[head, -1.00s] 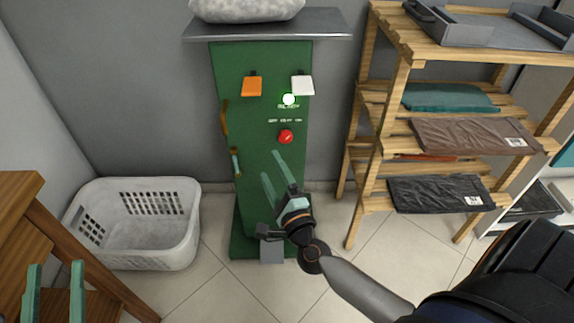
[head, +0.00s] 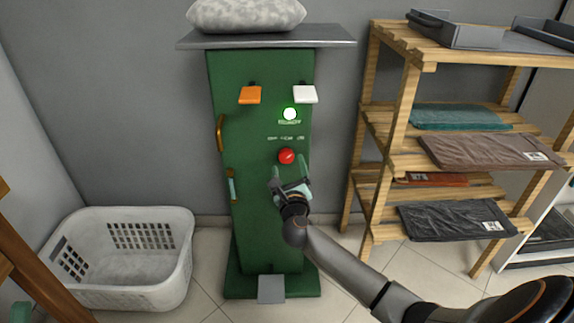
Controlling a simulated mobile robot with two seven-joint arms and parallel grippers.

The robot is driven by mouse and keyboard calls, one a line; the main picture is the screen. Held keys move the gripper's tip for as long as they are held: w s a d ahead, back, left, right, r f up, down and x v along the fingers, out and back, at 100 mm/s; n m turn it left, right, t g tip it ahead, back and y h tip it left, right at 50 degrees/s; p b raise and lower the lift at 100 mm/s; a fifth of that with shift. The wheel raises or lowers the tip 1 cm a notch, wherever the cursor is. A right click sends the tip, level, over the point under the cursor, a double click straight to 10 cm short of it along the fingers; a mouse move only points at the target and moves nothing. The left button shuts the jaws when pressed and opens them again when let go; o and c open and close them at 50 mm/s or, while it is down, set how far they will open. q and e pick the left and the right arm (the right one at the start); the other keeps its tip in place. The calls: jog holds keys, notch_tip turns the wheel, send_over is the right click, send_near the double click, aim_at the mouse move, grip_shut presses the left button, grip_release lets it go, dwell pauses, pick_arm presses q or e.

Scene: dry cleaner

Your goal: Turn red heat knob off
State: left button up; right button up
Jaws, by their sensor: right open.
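The red heat knob (head: 286,156) is round and sits on the front of the green machine cabinet (head: 250,215), below a small row of printed labels too blurred to read. My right gripper (head: 289,172) is open just below the knob, one fingertip toward each side. I cannot tell whether either finger touches it. The knob's face shows no readable pointer. A lit green-white lamp (head: 290,114) is above it. Only a sliver of my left gripper (head: 20,312) shows at the bottom left corner.
An orange tag (head: 250,95) and a white tag (head: 305,94) are above the knob. A brass handle (head: 220,133) is on the cabinet's left edge. A grey pedal (head: 271,289) is at its base. A white basket (head: 175,262) stands left, a wooden shelf (head: 395,130) right.

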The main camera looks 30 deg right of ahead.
aim_at(287, 158)
jog(key=shift+b+x, duration=0.55)
jog(key=shift+x, duration=1.45)
grip_shut()
